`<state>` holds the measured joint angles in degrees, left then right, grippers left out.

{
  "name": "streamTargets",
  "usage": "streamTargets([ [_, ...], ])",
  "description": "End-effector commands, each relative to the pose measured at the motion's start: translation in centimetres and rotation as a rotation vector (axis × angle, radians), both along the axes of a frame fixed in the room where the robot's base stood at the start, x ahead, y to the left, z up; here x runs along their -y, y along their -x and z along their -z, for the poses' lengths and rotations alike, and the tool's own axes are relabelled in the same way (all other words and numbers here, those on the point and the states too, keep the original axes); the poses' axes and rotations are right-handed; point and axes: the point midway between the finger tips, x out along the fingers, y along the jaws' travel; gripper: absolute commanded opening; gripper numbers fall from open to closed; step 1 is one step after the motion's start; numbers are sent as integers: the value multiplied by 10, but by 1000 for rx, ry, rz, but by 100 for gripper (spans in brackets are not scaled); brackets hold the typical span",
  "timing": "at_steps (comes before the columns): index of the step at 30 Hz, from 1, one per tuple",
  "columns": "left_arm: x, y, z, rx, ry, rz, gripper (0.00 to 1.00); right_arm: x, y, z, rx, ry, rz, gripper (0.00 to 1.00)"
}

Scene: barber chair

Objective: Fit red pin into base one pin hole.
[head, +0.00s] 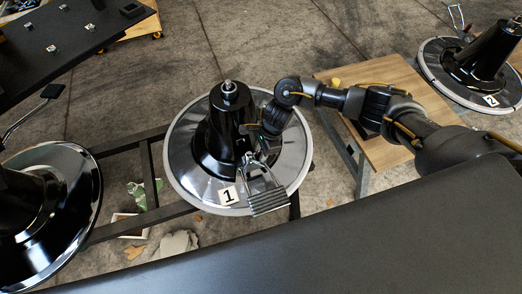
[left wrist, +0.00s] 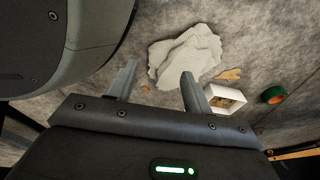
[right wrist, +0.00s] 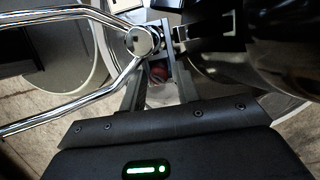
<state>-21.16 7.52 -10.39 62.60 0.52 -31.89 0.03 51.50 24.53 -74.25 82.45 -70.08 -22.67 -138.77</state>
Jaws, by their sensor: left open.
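Base one (head: 180,165) is a round chrome-edged base with a black column and a "1" label, at the middle of the head view. A chrome pedal frame (head: 268,195) sits at its front; its bars also show in the right wrist view (right wrist: 60,117). My right gripper (head: 258,150) is at the base beside the column, close to the pedal joint. In the right wrist view the red pin (right wrist: 158,73) shows dark red between its fingers, which appear shut on it. The pin hole cannot be made out. My left gripper (left wrist: 157,85) is open and empty above the floor.
A wooden table (head: 385,85) stands right of the base, under my right arm. Base two (head: 480,65) is at the far right, another black base (head: 45,200) at the left. A black panel (head: 320,235) fills the front. White rubble (left wrist: 187,52) lies on the floor.

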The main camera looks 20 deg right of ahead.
Motion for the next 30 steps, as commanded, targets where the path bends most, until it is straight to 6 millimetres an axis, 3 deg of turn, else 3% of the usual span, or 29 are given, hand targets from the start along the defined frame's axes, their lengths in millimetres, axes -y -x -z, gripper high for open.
streamTargets([
  [14, -4, 16, 4, -20, -4, -1, 50, 0, 0, -4, 0, 0, 0, 40],
  [30, -6, 14, 7, -13, -6, 1, 50, 28, -3, -103, 3, 1, -1, 40],
])
